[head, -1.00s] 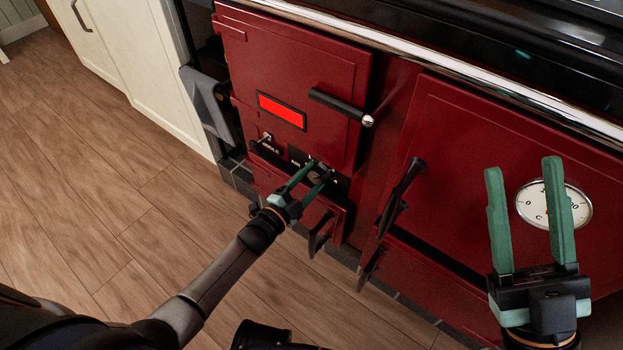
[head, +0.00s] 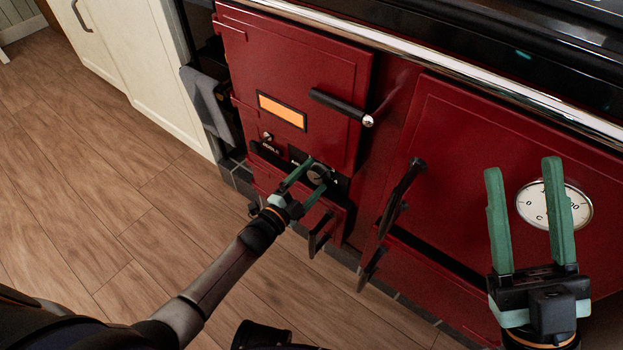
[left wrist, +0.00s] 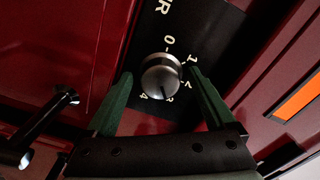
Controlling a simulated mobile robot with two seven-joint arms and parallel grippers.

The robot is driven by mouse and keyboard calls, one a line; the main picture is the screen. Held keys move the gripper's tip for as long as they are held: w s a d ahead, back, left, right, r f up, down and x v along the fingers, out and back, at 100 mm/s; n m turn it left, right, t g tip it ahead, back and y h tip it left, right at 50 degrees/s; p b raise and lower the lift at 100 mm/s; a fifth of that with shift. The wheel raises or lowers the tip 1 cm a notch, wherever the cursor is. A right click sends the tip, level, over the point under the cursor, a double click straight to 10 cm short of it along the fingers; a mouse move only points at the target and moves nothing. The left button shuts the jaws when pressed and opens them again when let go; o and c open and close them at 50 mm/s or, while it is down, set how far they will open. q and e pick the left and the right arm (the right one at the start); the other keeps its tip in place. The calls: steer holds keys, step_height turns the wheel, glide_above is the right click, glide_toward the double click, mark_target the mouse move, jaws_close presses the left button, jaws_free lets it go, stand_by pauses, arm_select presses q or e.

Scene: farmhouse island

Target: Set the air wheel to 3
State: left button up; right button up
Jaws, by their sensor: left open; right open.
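The air wheel (left wrist: 162,77) is a round silver knob on a black plate with white numbers 0 to 4 around it. Its dark pointer mark is at the lower edge, by the 3. It also shows small in the head view (head: 318,174). My left gripper (left wrist: 158,88) is open, with its green fingers on either side of the knob and a visible gap at the left finger. In the head view my left gripper (head: 322,174) reaches the plate below the upper left oven door. My right gripper (head: 524,170) is open and empty in front of the right door.
The red range has an upper left door with a lit orange window (head: 282,111) and black handle (head: 340,106). A small knob (head: 267,137) sits left of the wheel. Dark handles (head: 403,193) stick out to the right. A round dial (head: 536,205) is behind my right gripper. Wooden floor is clear at left.

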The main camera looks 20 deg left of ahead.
arm_select(q)
steer(key=p+v, duration=0.4)
steer(key=v, duration=0.8)
steer(key=shift+s, duration=0.25)
steer(key=shift+a, duration=0.1)
